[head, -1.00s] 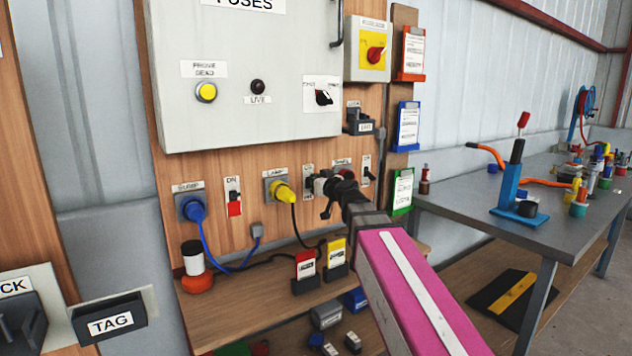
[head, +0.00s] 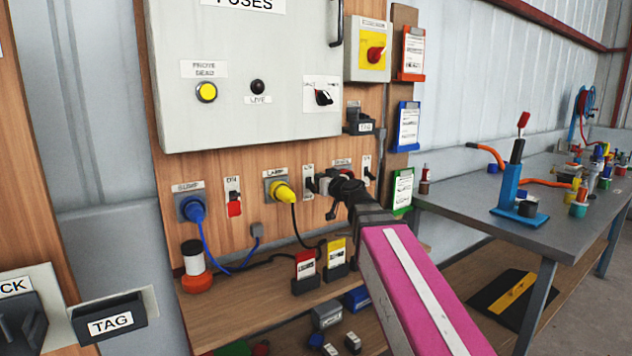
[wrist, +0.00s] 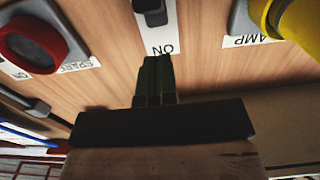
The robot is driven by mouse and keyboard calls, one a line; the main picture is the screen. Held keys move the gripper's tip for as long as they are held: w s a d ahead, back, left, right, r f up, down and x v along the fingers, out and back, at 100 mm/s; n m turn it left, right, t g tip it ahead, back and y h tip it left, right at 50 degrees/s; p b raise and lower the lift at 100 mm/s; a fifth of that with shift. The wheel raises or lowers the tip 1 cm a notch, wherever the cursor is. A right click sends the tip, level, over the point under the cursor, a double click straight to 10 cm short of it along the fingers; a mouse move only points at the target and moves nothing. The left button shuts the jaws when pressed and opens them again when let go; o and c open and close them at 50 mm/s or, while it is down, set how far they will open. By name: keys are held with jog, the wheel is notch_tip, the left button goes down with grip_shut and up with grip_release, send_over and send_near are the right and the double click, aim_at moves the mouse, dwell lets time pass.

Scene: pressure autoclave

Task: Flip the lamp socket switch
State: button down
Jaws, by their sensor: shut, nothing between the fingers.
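The lamp socket (head: 280,190) has a yellow plug in it and sits on the wooden board below the grey fuse box. Its dark switch (head: 309,185) is just to its right, under an ON label. In the wrist view, which is upside down, the dark switch (wrist: 150,12) is at the top edge, partly cut off; I cannot tell its position for sure. My gripper (head: 326,186) is shut and empty, in front of the board by the switch. In the wrist view the closed fingertips (wrist: 156,62) point at the ON label, apart from the switch lever.
A red-ringed socket (wrist: 33,42) is beside the lamp switch. The yellow plug (wrist: 290,22) and its hanging cable are close by. A wooden shelf (head: 240,312) with card holders lies below.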

jog(key=v, duration=0.6)
dwell(0.7)
jog(key=shift+d, duration=0.1)
